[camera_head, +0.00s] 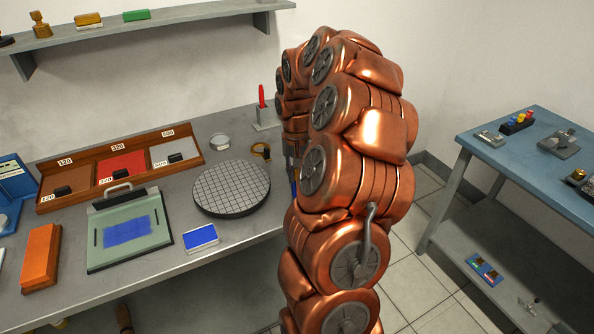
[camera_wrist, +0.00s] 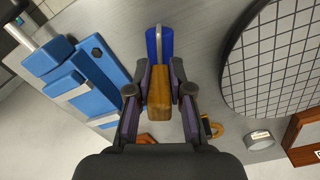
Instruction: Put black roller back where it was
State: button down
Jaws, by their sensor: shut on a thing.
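My gripper (camera_wrist: 160,92) is shut on the wooden handle (camera_wrist: 159,95) of a hand roller in the wrist view. A metal frame runs from the handle to a roller head that looks blue (camera_wrist: 166,43), not black. The roller is above the grey bench, and I cannot tell if its head touches anything.
The round gridded plate (camera_head: 232,188) lies on the bench (camera_head: 215,262). A blue block fixture (camera_wrist: 85,75) is left of the gripper in the wrist view. A green-grey plate (camera_head: 101,247), blue pad (camera_head: 200,239), tin (camera_head: 219,141) and numbered wooden rack (camera_head: 80,158) also occupy the bench.

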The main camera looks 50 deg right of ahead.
jog(key=shift+f, duration=0.2)
jog(key=c, duration=1.1)
grip_release()
jog(key=shift+o, duration=0.2)
jog(key=shift+r, duration=0.15)
jog(key=shift+w+d+r, duration=0.1)
jog(key=shift+r, duration=0.5)
notch_tip(320, 180, up, 10)
jog(key=shift+f+b, duration=0.1)
jog(key=shift+b, duration=1)
jog(key=shift+r, duration=0.6)
jog(key=shift+a, duration=0.25)
